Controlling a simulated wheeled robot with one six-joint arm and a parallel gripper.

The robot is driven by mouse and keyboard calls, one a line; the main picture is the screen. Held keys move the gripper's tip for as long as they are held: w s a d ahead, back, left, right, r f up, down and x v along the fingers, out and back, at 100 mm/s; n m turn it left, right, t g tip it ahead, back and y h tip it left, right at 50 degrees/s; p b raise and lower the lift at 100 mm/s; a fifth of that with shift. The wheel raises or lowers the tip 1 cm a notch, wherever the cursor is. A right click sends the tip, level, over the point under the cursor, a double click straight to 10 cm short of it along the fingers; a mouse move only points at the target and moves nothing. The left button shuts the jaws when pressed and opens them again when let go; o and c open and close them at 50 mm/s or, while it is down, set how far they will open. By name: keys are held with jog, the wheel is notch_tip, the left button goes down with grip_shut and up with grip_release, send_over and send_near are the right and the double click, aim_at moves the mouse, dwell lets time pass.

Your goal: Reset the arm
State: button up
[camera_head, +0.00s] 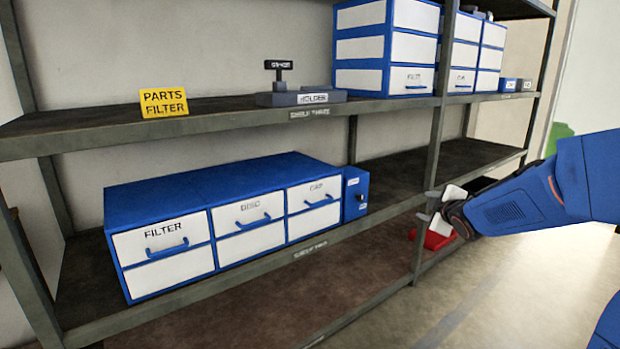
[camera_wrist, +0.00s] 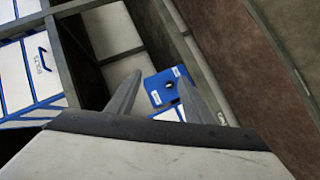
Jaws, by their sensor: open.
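My arm is blue and reaches in from the right in the head view. My gripper (camera_head: 432,208) is beside a metal shelf post, in front of the shelving. In the wrist view my gripper (camera_wrist: 168,100) shows two grey fingers spread apart with nothing held between them. In the head view what seems to be that blue box (camera_head: 355,193) stands at the right end of the drawer unit.
A blue drawer unit (camera_head: 222,190) labelled FILTER, DISC and CAP sits on the middle shelf. A yellow PARTS FILTER sign (camera_head: 164,102) and a grey holder (camera_head: 300,98) stand on the shelf above, with blue drawer stacks (camera_head: 385,48). A red object (camera_head: 434,240) is behind my gripper.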

jog(key=s+a+m+g+h, duration=0.1)
jog(key=s+m+g, duration=0.3)
jog(key=s, duration=1.7)
jog(key=m+h, duration=0.1)
jog(key=m, duration=0.3)
jog(key=shift+f, duration=0.4)
jog(key=s+a+f+m+g, duration=0.1)
jog(key=s+a+f, duration=0.1)
jog(key=s, duration=0.6)
jog(key=s+a+f+m+g+y, duration=0.1)
jog(key=s+a+f+m+g, duration=0.1)
jog(key=s, duration=0.6)
jog(key=s+a+f+m+g, duration=0.2)
jog(key=s, duration=0.6)
jog(key=shift+s+a+f+y, duration=0.2)
jog(key=shift+s+f+y, duration=0.2)
jog(key=shift+c, duration=0.2)
